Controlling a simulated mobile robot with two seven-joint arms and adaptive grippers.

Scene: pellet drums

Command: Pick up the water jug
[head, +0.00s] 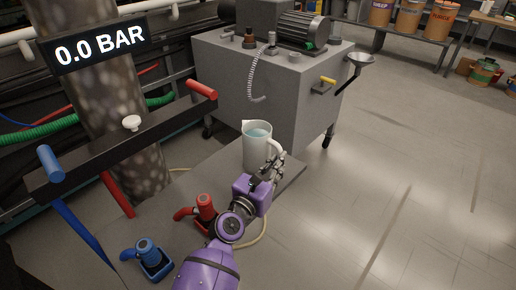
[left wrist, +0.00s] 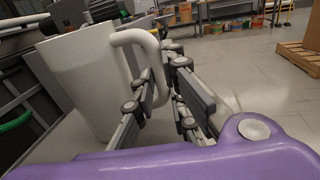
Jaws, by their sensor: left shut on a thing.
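The water jug (head: 255,155) is a white pitcher with bluish water inside. It stands upright at the far end of a low grey platform (head: 285,185), or very close above it; I cannot tell if its base touches. My left gripper (head: 270,168) is at the jug's right side, shut on its handle. In the left wrist view the jug body (left wrist: 85,80) is on the left, and its looped handle (left wrist: 155,50) runs down between the fingers of my gripper (left wrist: 172,58). The lower part of the handle is partly hidden by the fingers. My right gripper is not in view.
A grey pump cabinet (head: 255,80) stands behind the jug. A red-handled valve (head: 203,208) and a blue-handled valve (head: 148,258) stand left of my arm. A dark bar (head: 110,150) with red and blue handles crosses a column at left. Open floor (head: 420,190) lies right.

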